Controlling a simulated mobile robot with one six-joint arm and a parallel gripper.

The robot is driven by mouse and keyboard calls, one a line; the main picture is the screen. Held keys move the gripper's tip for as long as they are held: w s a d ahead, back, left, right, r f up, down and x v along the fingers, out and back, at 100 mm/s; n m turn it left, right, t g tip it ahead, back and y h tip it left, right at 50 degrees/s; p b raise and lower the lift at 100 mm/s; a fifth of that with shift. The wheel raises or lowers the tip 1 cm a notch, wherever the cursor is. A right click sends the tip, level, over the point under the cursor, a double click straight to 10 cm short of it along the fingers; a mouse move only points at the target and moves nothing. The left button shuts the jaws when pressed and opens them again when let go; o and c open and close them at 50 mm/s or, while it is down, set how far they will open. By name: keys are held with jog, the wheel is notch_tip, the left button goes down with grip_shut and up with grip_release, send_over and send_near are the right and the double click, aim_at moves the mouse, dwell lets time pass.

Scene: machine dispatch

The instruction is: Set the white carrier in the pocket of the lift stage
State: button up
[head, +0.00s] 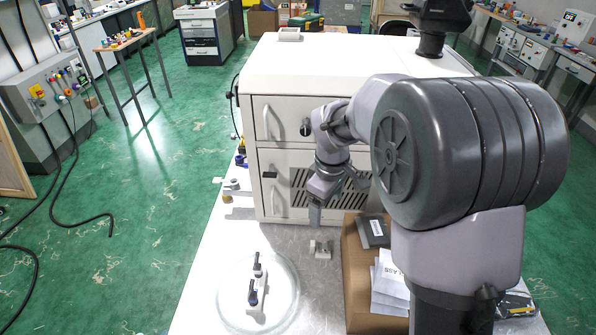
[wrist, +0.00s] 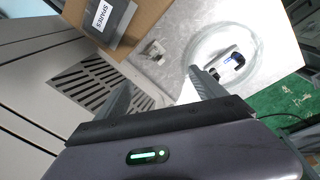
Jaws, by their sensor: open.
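My gripper (head: 316,205) hangs in front of the white machine, above the bench; its two fingers stand apart and empty in the wrist view (wrist: 163,88). A small off-white block (head: 320,250) stands on the grey bench below it, also seen in the wrist view (wrist: 154,51). A clear round dish (head: 292,305) is at the front left; in it is a long white piece (head: 259,290) with two dark upright parts. The dish (wrist: 192,47) also shows in the wrist view. I cannot tell for certain which white piece is the carrier, nor identify the lift stage.
A cardboard box (head: 355,270) with a dark packet (head: 373,231) and white envelopes (head: 391,285) stands right of the small block. The white machine (head: 275,160) with vents closes off the back. Small yellow and grey items (head: 231,187) sit at its left. Bench between dish and box is mostly clear.

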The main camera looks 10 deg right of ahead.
aim_at(320, 248)
jog(key=w+f+n+b, duration=0.1)
jog(key=f+n, duration=0.1)
jog(key=f, duration=0.6)
jog(key=w+f+n+g+b, duration=0.1)
jog(key=w+f+n, duration=0.1)
jog(key=f, duration=0.6)
jog(key=w+d+f+n+h+b, duration=0.1)
jog(key=w+f+n, duration=0.1)
jog(key=f, duration=0.7)
jog(key=shift+w+n+g, duration=0.25)
jog(key=shift+n+g, duration=0.05)
jog(key=shift+g, duration=0.1)
jog(key=c, duration=1.7)
jog(key=shift+r, duration=0.15)
jog(key=shift+c, duration=0.2)
